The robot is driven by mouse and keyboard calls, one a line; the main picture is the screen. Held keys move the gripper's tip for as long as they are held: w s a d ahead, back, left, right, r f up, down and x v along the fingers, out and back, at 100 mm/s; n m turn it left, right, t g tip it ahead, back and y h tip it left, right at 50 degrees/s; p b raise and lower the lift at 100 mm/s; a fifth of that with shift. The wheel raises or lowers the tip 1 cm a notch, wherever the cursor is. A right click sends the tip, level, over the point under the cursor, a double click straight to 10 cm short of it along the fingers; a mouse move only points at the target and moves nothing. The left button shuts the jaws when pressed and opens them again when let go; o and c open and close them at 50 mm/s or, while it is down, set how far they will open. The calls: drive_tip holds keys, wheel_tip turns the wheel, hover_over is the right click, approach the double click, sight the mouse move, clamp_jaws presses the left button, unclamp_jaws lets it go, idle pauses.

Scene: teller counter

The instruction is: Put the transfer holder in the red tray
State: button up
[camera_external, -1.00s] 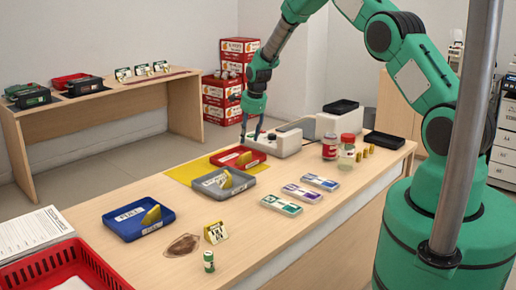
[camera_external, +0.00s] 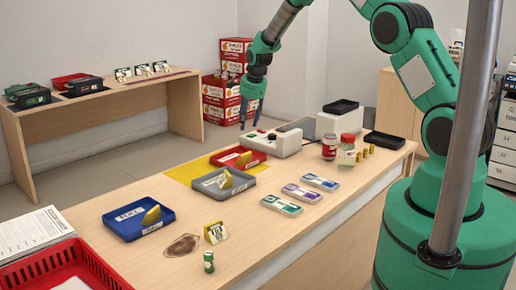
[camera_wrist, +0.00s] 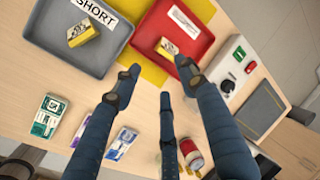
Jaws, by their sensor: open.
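The red tray (camera_external: 258,161) lies on the yellow mat and holds a white label strip and a yellow block. It also shows in the wrist view (camera_wrist: 200,50). Three flat white holders lie on the counter: green-marked (camera_external: 281,205), purple-marked (camera_external: 302,193) and blue-marked (camera_external: 320,182). I cannot read which one is the transfer holder. My gripper (camera_external: 249,126) is open and empty, raised above the counter behind the red tray. Its fingers (camera_wrist: 158,76) are spread in the wrist view, with nothing between them.
A grey tray (camera_external: 210,190) marked SHORT and a blue tray (camera_external: 120,227) stand left of the red tray. A small sign (camera_external: 215,232) and a green-white cylinder (camera_external: 209,262) stand near the front.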

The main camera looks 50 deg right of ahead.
drive_tip(key=s+a+r+n, duration=0.3)
drive_tip(key=s+a+r, duration=0.2)
drive_tip(key=s+r, duration=0.45)
drive_tip(key=s+a+r+n+t, duration=0.1)
drive_tip(key=s+a+r+n, duration=0.4)
drive_tip(key=r, duration=0.7)
drive_tip(key=s+a+r+n, duration=0.2)
drive_tip(key=s+a+r, duration=0.2)
drive_tip(key=s+r, duration=0.55)
drive_tip(key=s+a+r+n, duration=0.1)
drive_tip(key=s+a+n, duration=0.1)
drive_tip(key=s, duration=0.8)
drive_tip(key=s+a+r+n, duration=0.2)
drive_tip(key=s+a+n, duration=0.1)
drive_tip(key=s, duration=0.8)
drive_tip(key=s+a+r+n+t, duration=0.1)
drive_tip(key=s+n, duration=0.3)
drive_tip(key=s, duration=0.6)
drive_tip(key=shift+s+a+r+n+y, duration=0.3)
drive_tip(key=shift+a+r+n+y, duration=0.15)
drive_tip(key=shift+a, duration=0.45)
wheel_tip(320, 180, down, 3)
drive_tip(key=b, duration=0.3)
